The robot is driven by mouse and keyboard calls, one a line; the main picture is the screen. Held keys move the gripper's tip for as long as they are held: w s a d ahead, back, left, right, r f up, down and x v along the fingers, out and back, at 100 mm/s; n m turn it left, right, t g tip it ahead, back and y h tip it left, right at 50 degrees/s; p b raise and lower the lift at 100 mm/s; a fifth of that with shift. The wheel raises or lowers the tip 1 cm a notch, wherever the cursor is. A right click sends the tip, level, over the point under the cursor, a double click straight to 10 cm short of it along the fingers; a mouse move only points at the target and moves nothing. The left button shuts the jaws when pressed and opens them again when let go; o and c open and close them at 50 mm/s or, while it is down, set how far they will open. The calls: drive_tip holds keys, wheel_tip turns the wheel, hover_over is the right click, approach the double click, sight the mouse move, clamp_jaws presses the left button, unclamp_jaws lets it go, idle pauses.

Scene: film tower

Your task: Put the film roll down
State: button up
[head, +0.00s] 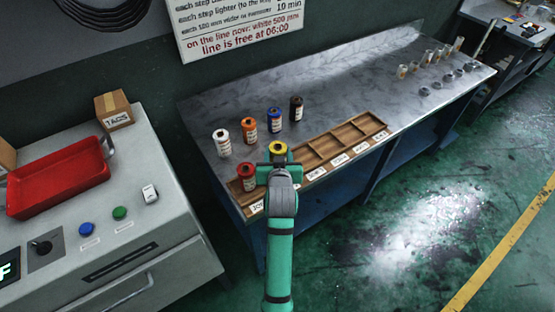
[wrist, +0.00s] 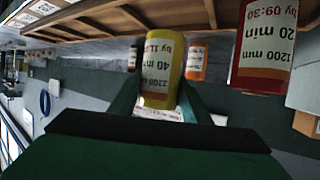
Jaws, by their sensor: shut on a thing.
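My gripper (head: 272,170) is shut on a yellow film roll (head: 277,150), over the left part of the wooden tray (head: 318,174). In the wrist view the same yellow roll (wrist: 163,70) stands between the fingers (wrist: 157,95), its label reading 40 min. I cannot tell whether it touches the tray. A red film roll (head: 247,177) stands in the tray's left end; it shows as a large red roll (wrist: 263,50) labelled 20 min in the wrist view. My arm hides the tray compartment beneath the gripper.
White (head: 222,142), orange (head: 249,130), blue (head: 275,120) and black (head: 296,108) rolls stand on the metal bench (head: 330,90) behind the tray. The tray's compartments to the right look empty. Small vials (head: 428,57) stand at the bench's far right.

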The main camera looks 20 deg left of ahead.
drive_tip(key=shift+w+a+f, duration=0.1)
drive_tip(key=shift+f, duration=0.8)
drive_tip(key=shift+w+a+f, duration=0.1)
drive_tip(key=shift+f, duration=0.8)
drive_tip(key=o, duration=1.2)
drive_tip(key=shift+f, duration=0.15)
